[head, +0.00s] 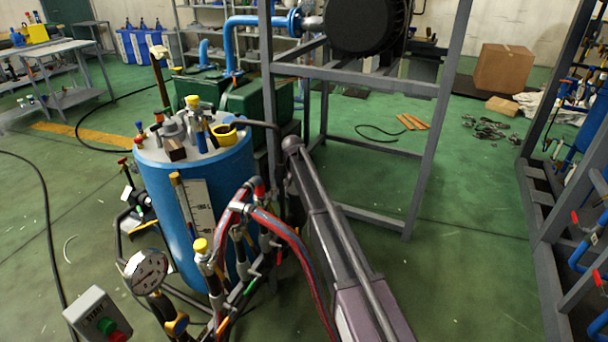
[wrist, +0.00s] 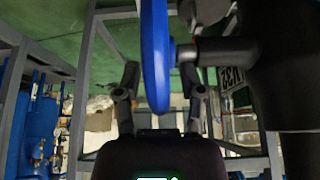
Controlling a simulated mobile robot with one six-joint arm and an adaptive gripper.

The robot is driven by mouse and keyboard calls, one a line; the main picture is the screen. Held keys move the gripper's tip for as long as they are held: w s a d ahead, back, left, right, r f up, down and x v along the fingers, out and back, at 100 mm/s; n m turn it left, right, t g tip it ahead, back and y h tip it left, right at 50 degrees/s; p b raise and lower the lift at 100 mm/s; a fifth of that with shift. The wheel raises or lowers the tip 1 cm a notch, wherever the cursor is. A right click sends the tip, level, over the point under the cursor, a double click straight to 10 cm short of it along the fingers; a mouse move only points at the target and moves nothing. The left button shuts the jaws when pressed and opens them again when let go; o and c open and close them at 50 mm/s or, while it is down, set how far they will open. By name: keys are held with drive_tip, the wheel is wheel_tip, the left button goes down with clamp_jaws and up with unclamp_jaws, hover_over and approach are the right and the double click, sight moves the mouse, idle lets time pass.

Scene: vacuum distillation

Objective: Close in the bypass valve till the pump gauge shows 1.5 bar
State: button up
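In the wrist view, my gripper (wrist: 158,78) is open, with one finger on each side of a blue handwheel (wrist: 155,45). The wheel shows nearly edge-on, with visible gaps to both fingers. A dark stem (wrist: 215,50) joins it on the right to a large dark body. I cannot tell for sure that this is the bypass valve's wheel. A round white dial gauge (head: 146,271) shows at the lower left of the head view. Its reading is too small to make out, and I cannot confirm it is the pump gauge. My gripper does not show clearly in the head view.
A blue tank (head: 170,215) with fittings on top stands left of centre. Red-blue hoses (head: 290,235) and a button box (head: 98,315) are in front. A grey steel frame (head: 432,150) stands behind, with a pipe rack (head: 540,250) at right. Green floor between them is mostly clear.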

drive_tip(key=shift+s+t+b, duration=0.15)
drive_tip(key=shift+t+b, duration=0.15)
drive_tip(key=shift+s+a+t+h+b, duration=0.1)
drive_tip(key=shift+t+h+b, duration=0.2)
drive_tip(key=shift+t+b, duration=0.45)
drive_tip(key=t+b, duration=0.1)
drive_tip(key=t+h+b, duration=0.1)
drive_tip(key=t+b, duration=0.2)
drive_tip(key=shift+s+a+r+h, duration=0.1)
drive_tip(key=shift+s+r+h, duration=0.2)
drive_tip(key=shift+r, duration=0.1)
drive_tip(key=t+b, duration=0.2)
drive_tip(key=b, duration=0.1)
drive_tip(key=t+h+b, duration=0.1)
drive_tip(key=b, duration=0.2)
drive_tip(key=s+t+h+b, duration=0.1)
drive_tip(key=t+b, duration=0.1)
drive_tip(key=b, duration=0.1)
drive_tip(key=shift+s+a+r+t, duration=0.1)
drive_tip(key=shift+a+r+t, duration=0.15)
drive_tip(key=shift+r+t, duration=0.1)
